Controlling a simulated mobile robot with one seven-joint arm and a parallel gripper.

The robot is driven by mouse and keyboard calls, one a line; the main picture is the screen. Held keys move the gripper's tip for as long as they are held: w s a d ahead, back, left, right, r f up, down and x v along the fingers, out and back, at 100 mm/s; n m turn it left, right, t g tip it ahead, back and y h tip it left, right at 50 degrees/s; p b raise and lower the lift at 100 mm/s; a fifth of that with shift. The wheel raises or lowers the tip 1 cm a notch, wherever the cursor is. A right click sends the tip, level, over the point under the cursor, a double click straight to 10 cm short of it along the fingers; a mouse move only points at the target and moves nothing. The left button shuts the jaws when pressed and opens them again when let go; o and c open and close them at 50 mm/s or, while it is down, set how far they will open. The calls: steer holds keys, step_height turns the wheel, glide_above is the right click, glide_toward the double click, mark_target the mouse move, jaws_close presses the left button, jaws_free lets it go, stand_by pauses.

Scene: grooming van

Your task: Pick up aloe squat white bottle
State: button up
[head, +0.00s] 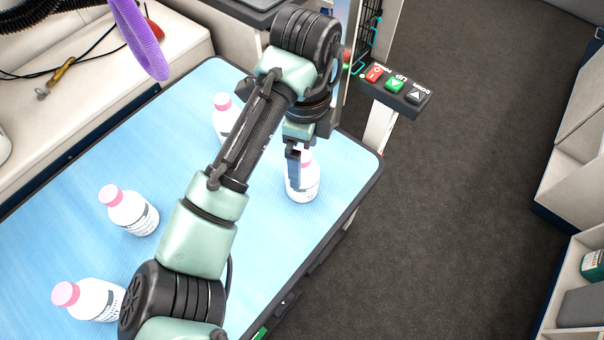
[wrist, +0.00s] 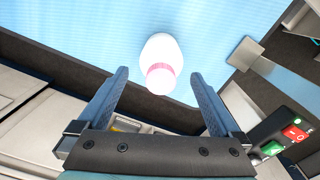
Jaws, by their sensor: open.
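Several white bottles with pink caps stand on the blue table mat. One white bottle (head: 303,184) is near the table's right edge, partly hidden behind my gripper (head: 294,152) in the head view. In the wrist view a white bottle (wrist: 160,58) with a pink cap lies ahead of and between the fingertips of my gripper (wrist: 157,76), which is open and empty. Other white bottles are at upper middle (head: 225,116), at left (head: 130,210) and at lower left (head: 92,299), the last partly covered by my arm. The labels are too small to read.
The blue mat (head: 80,190) covers a table with a dark raised edge. A control box (head: 394,90) with red, green and black buttons stands past its right corner. A purple loop (head: 140,40) hangs at upper left. Dark floor (head: 450,200) is clear to the right.

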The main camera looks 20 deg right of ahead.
mark_target(308, 189)
steer(key=shift+w+a+f, duration=0.1)
steer(key=shift+w+f, duration=0.05)
steer(key=shift+f, duration=2.8)
steer(key=shift+r, duration=0.1)
steer(key=c, duration=1.5)
